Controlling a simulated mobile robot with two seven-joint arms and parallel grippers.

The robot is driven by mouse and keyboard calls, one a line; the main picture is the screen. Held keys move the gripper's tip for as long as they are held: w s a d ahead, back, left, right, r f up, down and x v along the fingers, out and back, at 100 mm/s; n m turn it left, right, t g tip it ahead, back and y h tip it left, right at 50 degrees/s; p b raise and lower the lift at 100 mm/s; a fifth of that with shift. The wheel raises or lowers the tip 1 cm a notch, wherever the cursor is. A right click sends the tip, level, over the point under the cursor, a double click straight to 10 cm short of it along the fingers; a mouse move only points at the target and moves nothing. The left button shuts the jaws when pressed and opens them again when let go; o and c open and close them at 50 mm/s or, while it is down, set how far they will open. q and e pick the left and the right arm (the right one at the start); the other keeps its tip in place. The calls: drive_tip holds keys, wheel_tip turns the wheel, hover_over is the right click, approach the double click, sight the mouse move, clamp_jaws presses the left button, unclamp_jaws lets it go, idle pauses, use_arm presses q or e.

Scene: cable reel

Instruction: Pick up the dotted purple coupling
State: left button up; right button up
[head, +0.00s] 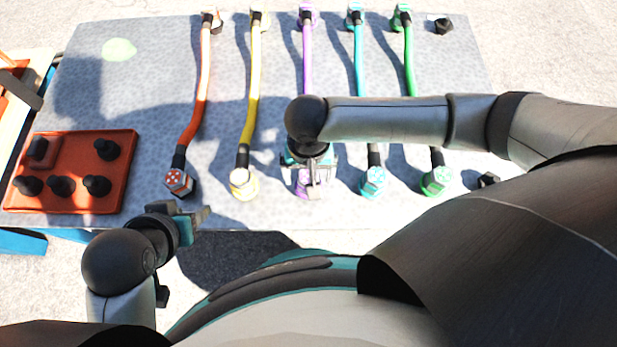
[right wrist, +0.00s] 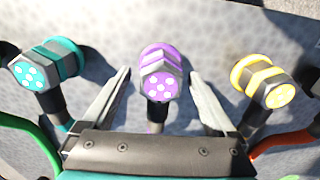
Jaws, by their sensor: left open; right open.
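The dotted purple coupling (right wrist: 161,75) lies on the grey table, on the near end of the purple cable. In the head view my right gripper (head: 314,180) is above the near end of the purple cable (head: 307,65) and partly hides the coupling (head: 303,188). My left gripper (head: 192,215) is open and empty by the table's front edge.
A dotted teal coupling (right wrist: 48,66) and a dotted yellow coupling (right wrist: 265,80) flank the purple one. A red-dotted coupling (head: 179,182) and a green coupling (head: 437,180) lie farther out. An orange tray (head: 75,150) with several black knobs stands at left.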

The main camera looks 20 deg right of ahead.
drive_tip(key=shift+f, duration=0.15)
drive_tip(key=shift+c, duration=0.3)
clamp_jaws()
idle(0.4)
